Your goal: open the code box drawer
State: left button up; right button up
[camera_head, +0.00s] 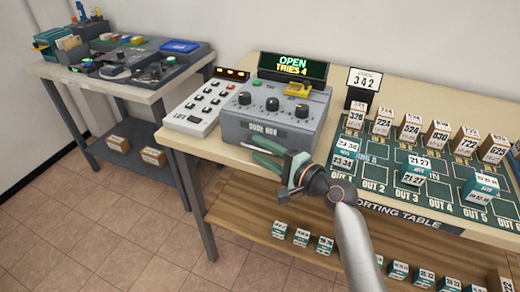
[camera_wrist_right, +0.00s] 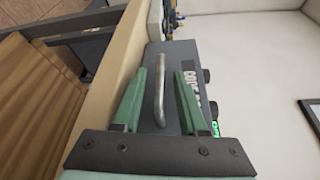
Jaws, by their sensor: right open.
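The grey code box (camera_head: 235,128) stands on the sorting table, with three knobs on its sloped top. Its display (camera_head: 292,66) reads "OPEN TRIES 4". My right gripper (camera_head: 250,145) is at the front of the box, with its green fingers pointing at the front face. In the right wrist view, the code box (camera_wrist_right: 184,55) shows a curved metal handle (camera_wrist_right: 160,88) between the two open fingers. The fingers stand apart on either side of the handle, with gaps visible. I cannot tell how far the drawer is out. My left gripper is not in view.
A white lift panel (camera_head: 199,106) is left of the box. The sorting mat (camera_head: 385,160) holds several labelled blocks. A second table (camera_head: 125,88) with trays stands at the left.

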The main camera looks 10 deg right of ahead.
jog(key=shift+w+a, duration=0.25)
jog(key=shift+w, duration=0.05)
jog(key=shift+c, duration=0.3)
grip_shut()
dwell(1.0)
